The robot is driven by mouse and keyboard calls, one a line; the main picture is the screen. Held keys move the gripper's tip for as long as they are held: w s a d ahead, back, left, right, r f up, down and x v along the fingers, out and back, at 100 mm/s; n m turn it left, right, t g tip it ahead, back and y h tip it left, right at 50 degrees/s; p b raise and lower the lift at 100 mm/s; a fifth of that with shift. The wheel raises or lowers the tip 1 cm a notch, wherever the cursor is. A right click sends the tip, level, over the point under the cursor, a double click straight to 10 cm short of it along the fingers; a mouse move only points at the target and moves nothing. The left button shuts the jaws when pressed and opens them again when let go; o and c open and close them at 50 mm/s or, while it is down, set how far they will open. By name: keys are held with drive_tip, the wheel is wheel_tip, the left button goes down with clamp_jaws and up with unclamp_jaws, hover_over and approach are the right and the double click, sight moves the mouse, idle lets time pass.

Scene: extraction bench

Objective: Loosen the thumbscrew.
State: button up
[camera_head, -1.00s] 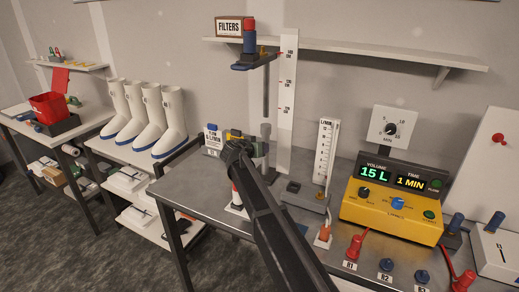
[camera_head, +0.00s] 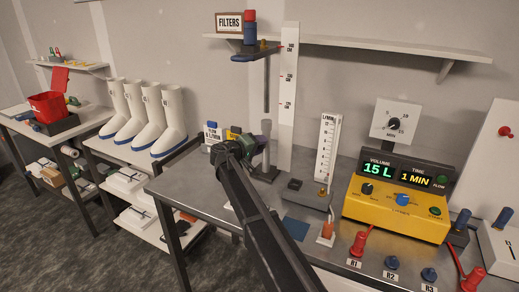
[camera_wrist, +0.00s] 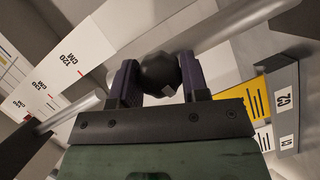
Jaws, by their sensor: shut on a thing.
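The thumbscrew (camera_wrist: 158,72) is a black rounded knob in the wrist view, beside a shiny metal rod (camera_wrist: 75,111). My gripper (camera_wrist: 157,80) has its two purple jaws shut on the knob, one on each side. In the head view my gripper (camera_head: 259,143) is at the lower part of the upright stand (camera_head: 266,90), just above its base (camera_head: 264,174). The knob itself cannot be made out there. The stand carries a platform (camera_head: 256,57) with a red and blue sampler (camera_head: 250,33) at its top.
A white height scale (camera_head: 287,100) stands behind the rod. A flow meter (camera_head: 327,150) and a yellow pump box (camera_head: 396,212) are on the right. A wall shelf (camera_head: 390,56) runs above. A blue mat (camera_head: 296,229) lies on bare bench at the front.

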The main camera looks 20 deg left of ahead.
drive_tip(key=shift+f+n+t+h+b, duration=0.1)
drive_tip(key=shift+n+t+h+b, duration=0.45)
drive_tip(key=shift+n+b, duration=1)
drive_tip(key=shift+n+p, duration=0.4)
drive_tip(key=shift+n, duration=0.15)
drive_tip(key=o, duration=0.9)
drive_tip(key=v, duration=1)
drive_tip(key=shift+s+a+f, duration=0.1)
drive_tip(key=shift+s+a, duration=0.1)
drive_tip(key=shift+s, duration=0.15)
